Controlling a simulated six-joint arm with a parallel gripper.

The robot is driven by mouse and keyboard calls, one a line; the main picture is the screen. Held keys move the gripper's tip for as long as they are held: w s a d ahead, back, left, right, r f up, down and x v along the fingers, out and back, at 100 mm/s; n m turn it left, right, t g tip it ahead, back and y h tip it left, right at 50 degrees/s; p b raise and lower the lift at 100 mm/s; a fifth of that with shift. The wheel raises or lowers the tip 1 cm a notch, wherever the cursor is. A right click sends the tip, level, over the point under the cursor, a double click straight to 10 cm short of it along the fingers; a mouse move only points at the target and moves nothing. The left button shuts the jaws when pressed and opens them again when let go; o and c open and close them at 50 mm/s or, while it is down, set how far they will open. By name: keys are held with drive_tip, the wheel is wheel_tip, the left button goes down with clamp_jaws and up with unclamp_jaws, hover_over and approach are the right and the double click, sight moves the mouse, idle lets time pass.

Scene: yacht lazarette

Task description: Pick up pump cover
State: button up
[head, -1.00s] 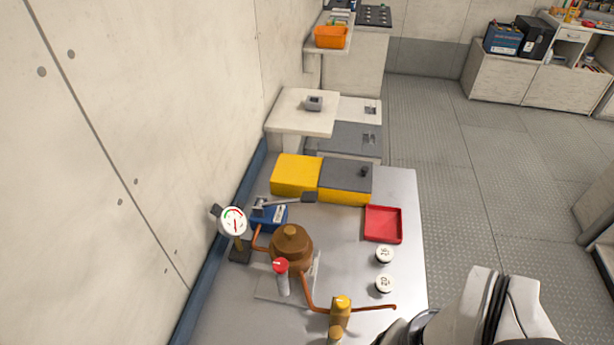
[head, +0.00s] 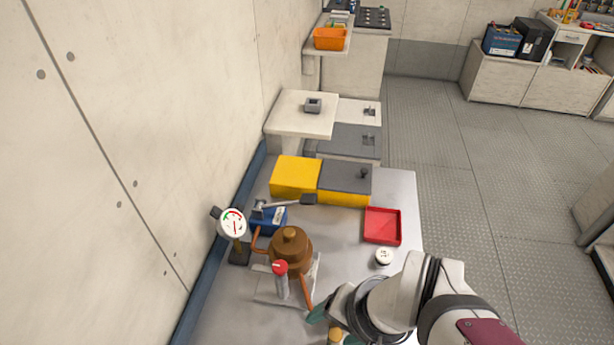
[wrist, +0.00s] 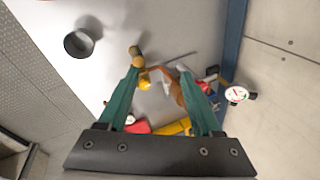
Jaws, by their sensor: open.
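The pump cover looks to be the brown domed piece with a round knob (head: 291,246), sitting upright on the copper-piped pump on the bench. In the wrist view a brown part (wrist: 190,96) shows beside the right finger, which partly hides it. My gripper (wrist: 160,70) is open, with its two teal fingers apart and nothing held between them. In the head view one teal fingertip shows at the front of the pump, apart from the cover, to its lower right. A brass fitting (wrist: 143,80) shows by the left fingertip in the wrist view.
A red-capped cylinder (head: 281,279) stands right in front of the cover. A gauge (head: 231,223) and a blue box (head: 268,222) with a hammer stand left and behind. A red tray (head: 382,226) and a white cap (head: 384,257) lie right. A dark cup (wrist: 79,43) stands on clear bench.

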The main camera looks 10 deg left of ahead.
drive_tip(key=w+a+f+n+t+y, duration=0.1)
drive_tip(key=w+a+f+t, duration=0.15)
drive_tip(key=a, duration=0.25)
drive_tip(key=w+a+f+t, duration=0.1)
drive_tip(key=w+a, duration=0.3)
drive_tip(key=a, duration=0.2)
drive_tip(key=n+t+h, duration=0.3)
drive_tip(key=t+h, duration=0.1)
drive_tip(key=t, duration=0.4)
approach(288, 235)
drive_tip(key=w+f, duration=0.1)
drive_tip(key=w, duration=0.1)
drive_tip(key=w+f, duration=0.2)
drive_tip(key=shift+w+a+f, duration=0.1)
drive_tip(key=shift+f, duration=0.05)
drive_tip(key=x, duration=0.4)
drive_tip(key=r+x, duration=0.1)
drive_tip(key=shift+w, duration=0.65)
clamp_jaws()
